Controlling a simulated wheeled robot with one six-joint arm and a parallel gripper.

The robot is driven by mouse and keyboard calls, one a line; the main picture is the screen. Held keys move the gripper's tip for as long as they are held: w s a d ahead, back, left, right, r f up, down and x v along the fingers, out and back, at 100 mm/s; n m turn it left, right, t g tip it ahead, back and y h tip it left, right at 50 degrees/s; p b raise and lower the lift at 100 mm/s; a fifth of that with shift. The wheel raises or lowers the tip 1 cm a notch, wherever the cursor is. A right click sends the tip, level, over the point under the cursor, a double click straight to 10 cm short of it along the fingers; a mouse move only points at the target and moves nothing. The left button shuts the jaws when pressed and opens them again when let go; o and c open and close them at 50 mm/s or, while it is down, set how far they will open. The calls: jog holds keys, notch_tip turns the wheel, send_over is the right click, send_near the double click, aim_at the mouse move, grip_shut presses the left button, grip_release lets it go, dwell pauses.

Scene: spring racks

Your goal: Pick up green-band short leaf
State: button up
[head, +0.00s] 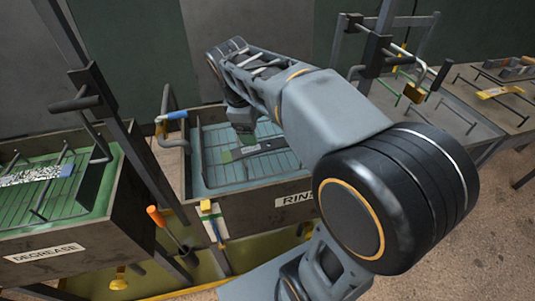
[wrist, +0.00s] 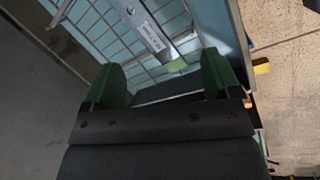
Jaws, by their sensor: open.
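A grey metal leaf with a green band (head: 227,156) lies on the wire rack inside the rinse tank (head: 258,212). In the wrist view the leaf (wrist: 147,28) runs from the top edge down toward the jaws, its green band (wrist: 176,65) at the near end. My gripper (wrist: 163,72) is open, its two green fingers wide apart. The band shows between the fingertips, and nothing is held. In the head view my gripper (head: 243,130) hangs over the tank above the leaf. My arm hides the tank's right part, and I cannot tell the height gap.
The degrease tank (head: 45,252) stands at left, holding a leaf with a blue band (head: 60,171). A post (head: 118,120) rises between the tanks. A blue-sleeved pipe handle (head: 172,116) is at the rinse tank's back left corner. Another rack with a yellow-tagged part (head: 500,91) is at right.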

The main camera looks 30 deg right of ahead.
jog(key=w+d+n+g+h+b, duration=0.1)
jog(key=w+n+h+b, duration=0.1)
jog(key=w+n, duration=0.3)
jog(key=b, duration=0.2)
send_over(268, 144)
jog(key=a, duration=0.2)
jog(key=shift+n, duration=0.3)
jog(key=f, duration=0.7)
jog(key=shift+w+a+f, duration=0.2)
jog(key=shift+f, duration=0.15)
jog(key=shift+b+x, duration=0.95)
jog(key=shift+x, duration=2)
jog(key=shift+s+a, duration=0.1)
jog(key=shift+s, duration=0.1)
jog(key=c, duration=1.2)
jog(key=shift+c, duration=0.4)
jog(key=shift+r, duration=0.15)
